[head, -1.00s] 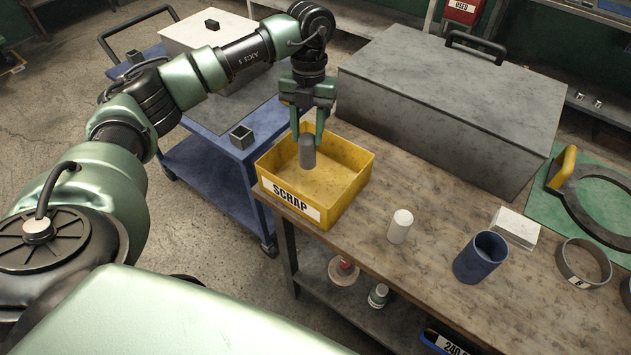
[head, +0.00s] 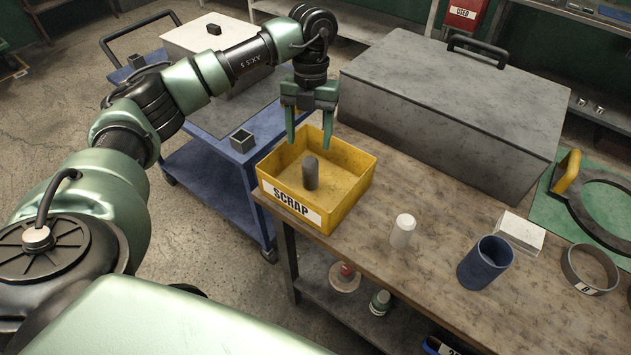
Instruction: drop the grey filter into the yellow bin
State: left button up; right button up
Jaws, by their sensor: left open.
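The grey filter (head: 310,173) is a small dark grey cylinder. It stands upright inside the yellow bin (head: 339,212), which is labelled SCRAP and sits at the left end of the workbench. My left gripper (head: 309,146) is open and empty, with its fingers pointing down above the bin and apart from the filter. My right gripper is not in view.
A white cylinder (head: 403,231), a blue cup (head: 485,263), a white block (head: 520,233) and a grey ring (head: 589,269) stand on the bench (head: 400,190). A large grey box (head: 455,105) is behind. A blue cart (head: 215,165) stands left of the bin.

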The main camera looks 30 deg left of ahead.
pick_arm(q)
notch_tip(320, 180, up, 6)
jog(key=b, duration=0.1)
jog(key=shift+w+a+r, duration=0.2)
jog(key=shift+w+r, duration=0.05)
jog(key=shift+w, duration=0.2)
